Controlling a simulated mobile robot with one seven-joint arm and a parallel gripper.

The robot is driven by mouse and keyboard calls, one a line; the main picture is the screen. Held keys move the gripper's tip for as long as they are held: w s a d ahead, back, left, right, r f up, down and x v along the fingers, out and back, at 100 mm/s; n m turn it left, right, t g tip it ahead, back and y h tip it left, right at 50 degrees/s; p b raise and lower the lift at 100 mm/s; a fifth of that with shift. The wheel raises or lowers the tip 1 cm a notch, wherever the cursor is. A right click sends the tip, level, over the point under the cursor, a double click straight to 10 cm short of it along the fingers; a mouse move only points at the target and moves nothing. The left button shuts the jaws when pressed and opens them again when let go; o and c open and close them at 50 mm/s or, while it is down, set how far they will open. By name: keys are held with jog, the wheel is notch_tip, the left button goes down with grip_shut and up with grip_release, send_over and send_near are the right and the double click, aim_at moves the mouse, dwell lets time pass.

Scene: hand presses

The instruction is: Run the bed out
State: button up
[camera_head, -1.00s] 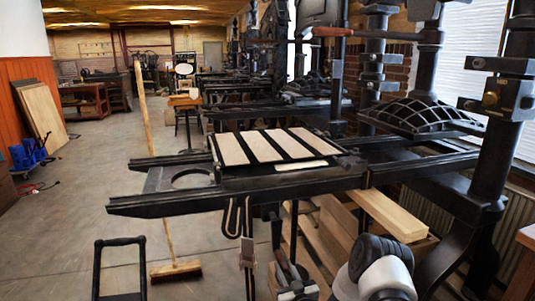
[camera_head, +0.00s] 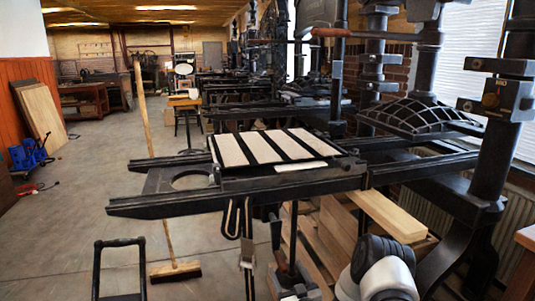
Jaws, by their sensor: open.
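The press bed (camera_head: 335,183) is a dark flat carriage with several pale strips on top. It lies on dark rails (camera_head: 140,207) that reach out to the left, clear of the arched ribbed platen (camera_head: 425,118) at the right. A strap-like brown and metal piece (camera_head: 248,252) hangs below the near rail. My gripper (camera_head: 285,235) is low under the bed, just right of that piece, with its dark fingers upward. It is open and apart from the hanging piece as far as I can tell. Any crank grip between the fingers cannot be made out.
Wooden boards (camera_head: 390,214) stack under the press at right. Open floor (camera_head: 80,215) lies to the left. More presses line the back.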

jog(key=p+v, duration=0.2)
jog(key=v, duration=0.5)
jog(key=shift+s, duration=0.35)
